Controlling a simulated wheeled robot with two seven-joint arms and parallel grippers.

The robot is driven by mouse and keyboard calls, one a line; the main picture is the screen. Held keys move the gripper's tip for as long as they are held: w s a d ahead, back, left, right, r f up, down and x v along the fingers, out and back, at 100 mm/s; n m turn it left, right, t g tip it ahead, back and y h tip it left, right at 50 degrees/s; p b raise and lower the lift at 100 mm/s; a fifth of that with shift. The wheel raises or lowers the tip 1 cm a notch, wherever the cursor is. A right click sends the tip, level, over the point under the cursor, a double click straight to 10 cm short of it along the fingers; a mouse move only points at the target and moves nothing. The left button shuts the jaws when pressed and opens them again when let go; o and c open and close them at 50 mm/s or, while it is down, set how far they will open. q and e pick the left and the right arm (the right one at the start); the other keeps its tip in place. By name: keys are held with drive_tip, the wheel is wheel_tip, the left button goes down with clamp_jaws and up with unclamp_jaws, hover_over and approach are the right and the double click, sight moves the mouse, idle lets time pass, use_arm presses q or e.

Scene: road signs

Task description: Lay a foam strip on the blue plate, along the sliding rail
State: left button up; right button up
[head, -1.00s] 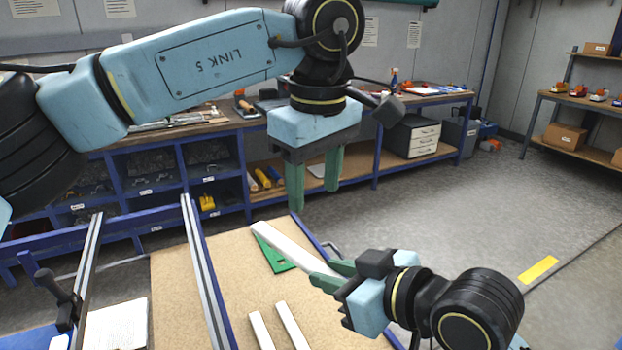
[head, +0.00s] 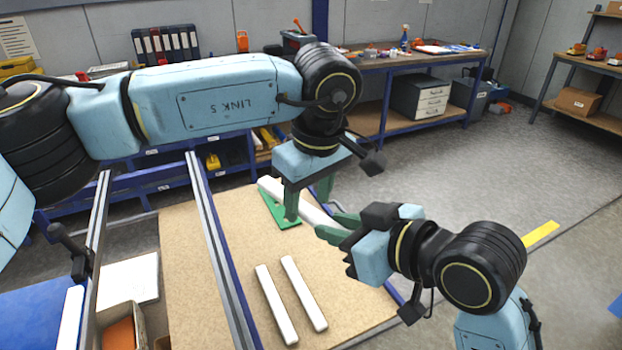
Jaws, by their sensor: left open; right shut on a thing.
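A white foam strip (head: 270,187) is held by its near end in my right gripper (head: 337,227), which is shut on it. My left gripper (head: 308,198) is open. Its fingers are on either side of the held strip in the picture, and one finger hides part of it; I cannot tell if they touch. Two more white strips (head: 276,305) (head: 304,293) lie on the tan board. The blue plate (head: 32,318) is at the lower left, partly cut off. A white strip (head: 71,318) lies along its right edge, beside a metal rail (head: 97,235) with a black handle (head: 68,243).
A second long rail (head: 220,250) crosses the tan board (head: 186,285). A green triangle (head: 286,221) lies under the held strip. A white sheet (head: 130,278) and a box with an orange thing (head: 118,334) sit between the rails. Benches stand behind.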

use_arm(q)
drive_tip(key=shift+f, duration=0.15)
drive_tip(key=shift+c, duration=0.3)
drive_tip(key=c, duration=0.9)
use_arm(e)
drive_tip(key=shift+a, duration=0.1)
use_arm(q)
drive_tip(key=shift+c, duration=0.5)
use_arm(e)
drive_tip(key=o, duration=0.8)
drive_tip(key=shift+s, duration=0.1)
drive_tip(key=shift+o, duration=1.2)
